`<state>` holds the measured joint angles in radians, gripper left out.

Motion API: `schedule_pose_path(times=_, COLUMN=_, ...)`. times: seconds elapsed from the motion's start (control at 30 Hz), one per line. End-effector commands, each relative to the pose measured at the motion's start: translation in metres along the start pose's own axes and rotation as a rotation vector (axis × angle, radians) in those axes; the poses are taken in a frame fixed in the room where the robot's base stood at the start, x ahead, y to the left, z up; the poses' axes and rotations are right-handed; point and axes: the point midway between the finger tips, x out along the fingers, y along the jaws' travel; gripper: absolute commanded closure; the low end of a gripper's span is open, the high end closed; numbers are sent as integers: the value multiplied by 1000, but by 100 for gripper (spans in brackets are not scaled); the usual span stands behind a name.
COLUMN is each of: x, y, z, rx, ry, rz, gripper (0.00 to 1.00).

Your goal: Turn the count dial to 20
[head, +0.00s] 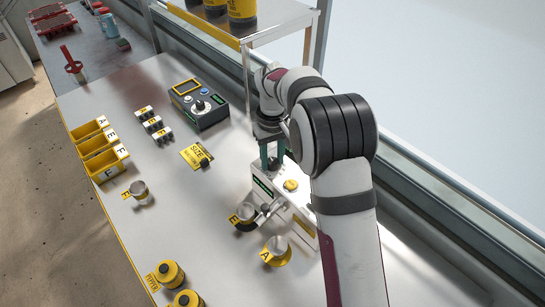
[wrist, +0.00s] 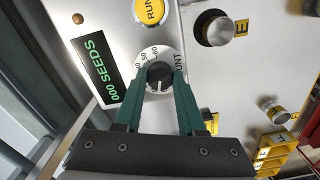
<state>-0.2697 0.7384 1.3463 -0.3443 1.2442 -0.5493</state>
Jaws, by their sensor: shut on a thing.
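The count dial is a black knob (wrist: 156,71) on a white printed ring (wrist: 165,53) in the wrist view. Part of the word "COUNT" and some numbers show on the ring; my fingers cover other marks. A pale pointer line shows on the knob, but its exact setting is hard to read. My gripper (wrist: 163,80) is shut on the knob, a green finger on each side. The green display (wrist: 95,68) beside it reads "000 SEEDS". In the head view my gripper (head: 273,160) is down at the white seeder (head: 302,212), and the dial is hidden there.
The yellow RUN button (wrist: 150,10) is close to the dial. Metal-topped jars E (head: 246,211) and A (head: 277,252) stand near the seeder. A dark control box (head: 198,105), yellow bins (head: 100,150) and a shelf (head: 275,27) are farther off.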

Motion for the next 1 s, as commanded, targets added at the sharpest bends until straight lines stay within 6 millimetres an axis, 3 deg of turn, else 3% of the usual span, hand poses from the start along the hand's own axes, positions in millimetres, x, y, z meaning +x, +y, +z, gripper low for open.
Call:
schedule_pose_path(times=0.6, x=-1, y=0, z=-1, rx=534, ry=4, rz=0, gripper=100)
schedule_pose_path(times=1.0, x=-1, y=0, z=-1, rx=707, ry=5, rz=0, gripper=100)
